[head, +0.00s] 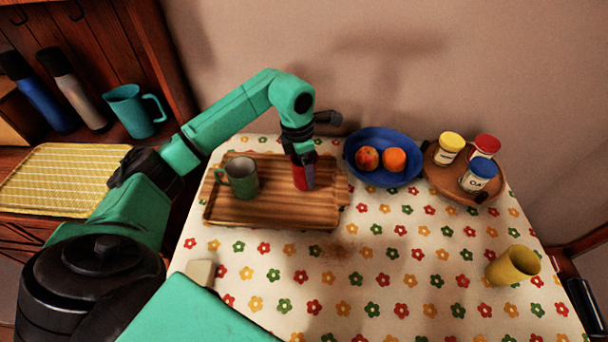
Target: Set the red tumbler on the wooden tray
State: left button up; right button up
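The red tumbler (299,177) is upright at the right part of the wooden tray (262,211). My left gripper (305,167) comes down on it from above, with a grey finger against its side, and appears shut on it. The arm and fingers hide part of the tumbler. I cannot tell whether its base touches the tray or is slightly above it. A dark piece at the right picture edge looks like part of my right gripper (585,304); its finger state does not show clearly.
A green mug (240,177) stands on the tray's left part. A blue bowl (382,142) with fruit and a round wooden board (436,177) with several lidded jars stand behind right. A yellow cup (513,265) is at the right.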

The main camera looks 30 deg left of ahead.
pick_arm(q)
notch_tip(320, 180, down, 4)
jog(key=shift+d+r, duration=0.1)
jog(key=o, duration=1.2)
pick_arm(e)
jog(key=shift+a, duration=0.25)
jog(key=shift+r, duration=0.1)
pick_arm(q)
jog(key=shift+r, duration=0.2)
jog(key=r, duration=0.7)
jog(key=s+a+r+b, duration=0.1)
jog(key=r, duration=0.3)
jog(key=shift+r, duration=0.35)
pick_arm(e)
jog(key=shift+d+f, duration=0.1)
jog(key=shift+f, duration=0.6)
